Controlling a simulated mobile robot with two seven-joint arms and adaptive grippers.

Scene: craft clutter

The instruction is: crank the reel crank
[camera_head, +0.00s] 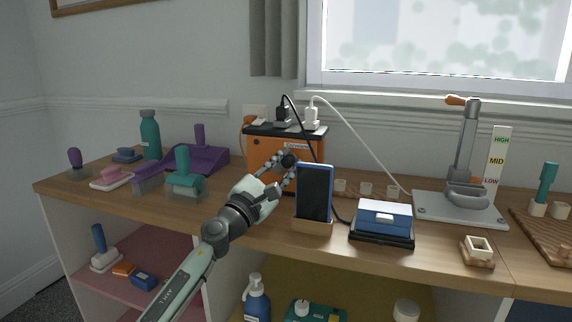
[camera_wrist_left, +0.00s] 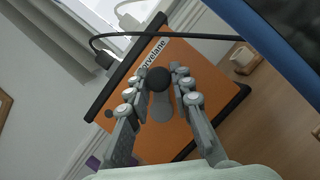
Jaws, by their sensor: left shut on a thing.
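The reel is an orange box (camera_head: 262,150) with black edges at the back of the workbench; its orange face (camera_wrist_left: 185,135) fills the middle of the left wrist view. The crank on that face has a grey arm (camera_wrist_left: 163,108) and a dark round knob (camera_wrist_left: 158,78). My left gripper (camera_head: 287,163) is at the front of the box, with its fingers (camera_wrist_left: 160,86) on both sides of the knob, shut on it. In the head view the fingers hide most of the crank. My right gripper is not in view.
A phone on a wooden stand (camera_head: 314,195) stands close to the right of my left gripper. A blue box (camera_head: 384,218) on a black base is farther right. A black cable (camera_wrist_left: 180,36) runs over the orange box. Teal and purple brushes (camera_head: 184,175) stand left.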

